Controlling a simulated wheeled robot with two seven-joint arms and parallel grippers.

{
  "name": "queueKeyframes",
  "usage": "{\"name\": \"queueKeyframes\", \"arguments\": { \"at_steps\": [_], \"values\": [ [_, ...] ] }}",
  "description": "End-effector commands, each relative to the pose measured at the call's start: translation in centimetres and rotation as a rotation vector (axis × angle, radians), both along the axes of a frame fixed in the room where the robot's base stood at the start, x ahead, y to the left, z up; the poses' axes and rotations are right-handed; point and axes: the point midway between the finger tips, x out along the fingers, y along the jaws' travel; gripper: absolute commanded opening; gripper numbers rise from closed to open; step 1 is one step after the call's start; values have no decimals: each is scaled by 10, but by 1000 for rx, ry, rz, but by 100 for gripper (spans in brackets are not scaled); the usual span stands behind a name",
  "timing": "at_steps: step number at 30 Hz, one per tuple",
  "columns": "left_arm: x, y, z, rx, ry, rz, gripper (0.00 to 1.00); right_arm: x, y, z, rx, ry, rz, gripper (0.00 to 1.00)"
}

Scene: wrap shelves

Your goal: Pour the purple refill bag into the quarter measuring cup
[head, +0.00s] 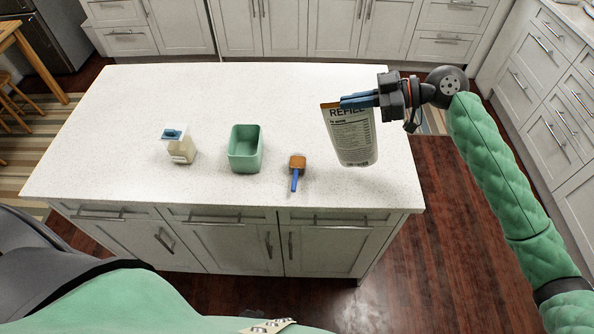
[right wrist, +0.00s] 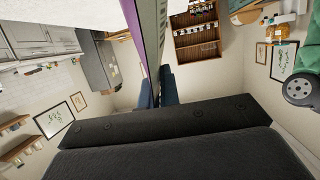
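The refill bag (head: 352,138) is upright near the right end of the island, its pale printed back with the word REFILL facing me. A purple edge of the bag (right wrist: 131,25) shows in the right wrist view. My right gripper (head: 350,101) is shut on the bag's top edge; its blue fingers (right wrist: 157,92) clasp the bag on both sides. I cannot tell whether the bag's bottom touches the counter. The measuring cup (head: 297,162), orange-brown with a blue handle pointing toward me, sits on the counter left of the bag. Its inside is hard to make out. My left gripper is out of view.
A green open container (head: 245,166) stands left of the cup.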

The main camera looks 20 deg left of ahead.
Motion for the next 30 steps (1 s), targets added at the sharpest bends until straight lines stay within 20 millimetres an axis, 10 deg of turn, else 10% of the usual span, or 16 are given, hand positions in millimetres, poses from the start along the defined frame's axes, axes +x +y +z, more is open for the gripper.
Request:
{"name": "queueKeyframes", "arguments": {
  "at_steps": [30],
  "values": [
    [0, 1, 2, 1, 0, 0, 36, 0, 0, 31, -1, 0, 0, 0]
  ]
}}
